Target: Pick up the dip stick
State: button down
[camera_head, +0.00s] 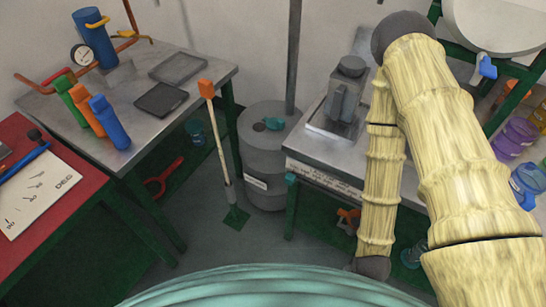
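A long thin stick (221,150), which looks like the dip stick, stands nearly upright in the middle of the view, leaning slightly. It has an orange top, a pale shaft and a grey lower part. Its lower end meets a green square plate (236,218) on the floor. It stands between the left metal table and a grey cylinder. My arm, with a pale bamboo-like surface, fills the right side, well apart from the stick. Its thinner link runs down to a dark joint at the bottom. My gripper cannot be seen.
The grey cylinder (262,160) stands close right of the stick. The left metal table (200,68) holds colored bottles, trays and a gauge. A second metal table (322,155) bears a grey jug (344,92). A red-topped table (62,220) stands at far left. Floor around the plate is open.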

aim_at(206, 88)
jog(key=u, duration=1.9)
jog(key=k, duration=0.8)
jog(key=z, duration=1.2)
jog(key=i, duration=0.5)
